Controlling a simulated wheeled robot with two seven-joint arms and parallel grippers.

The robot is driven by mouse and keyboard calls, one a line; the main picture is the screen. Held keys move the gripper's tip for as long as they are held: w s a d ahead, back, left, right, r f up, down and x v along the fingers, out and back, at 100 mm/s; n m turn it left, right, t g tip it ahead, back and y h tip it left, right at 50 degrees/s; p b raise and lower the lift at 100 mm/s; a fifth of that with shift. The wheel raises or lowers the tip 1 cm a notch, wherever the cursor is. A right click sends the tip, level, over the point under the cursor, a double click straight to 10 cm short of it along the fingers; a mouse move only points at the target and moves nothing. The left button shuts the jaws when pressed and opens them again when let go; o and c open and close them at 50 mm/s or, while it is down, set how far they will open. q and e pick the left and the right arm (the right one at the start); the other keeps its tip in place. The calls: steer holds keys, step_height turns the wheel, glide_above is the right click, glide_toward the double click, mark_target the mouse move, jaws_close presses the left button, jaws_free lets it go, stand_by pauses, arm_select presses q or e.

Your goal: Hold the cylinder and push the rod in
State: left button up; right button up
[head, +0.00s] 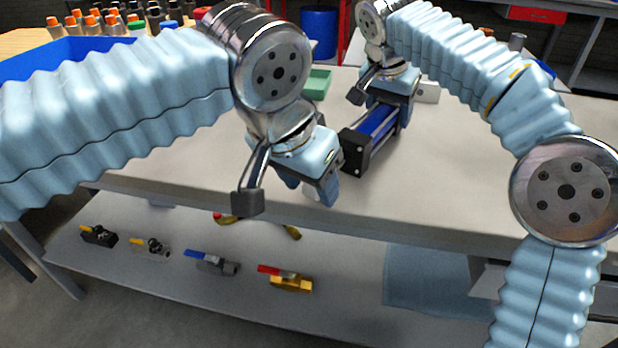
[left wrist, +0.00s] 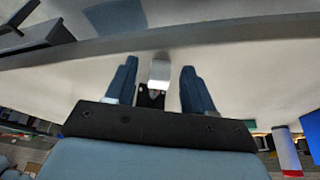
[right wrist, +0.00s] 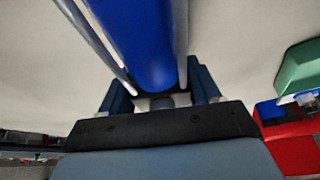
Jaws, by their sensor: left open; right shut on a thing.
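The blue cylinder (head: 379,121) with a black end block (head: 355,153) is at the middle of the bench, its end block facing front-left. My right gripper (head: 388,98) is shut on its barrel. The right wrist view shows the blue barrel (right wrist: 140,40) and silver side bars between the fingers. My left gripper (head: 322,190) is open, just front-left of the end block. In the left wrist view a short pale metal piece (left wrist: 160,73), perhaps the rod's end, shows between the spread fingers; I cannot tell if anything touches it. The rod is hidden in the head view.
A green tray (head: 318,84) and a small white box (head: 428,92) stand on the bench near the cylinder. A blue bin (head: 70,55) is at the back left. Several valves with coloured handles lie on the lower shelf (head: 160,275). The bench right of the cylinder is mostly clear.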

arm_select(q)
steer(key=shift+c, duration=0.3)
jaws_close()
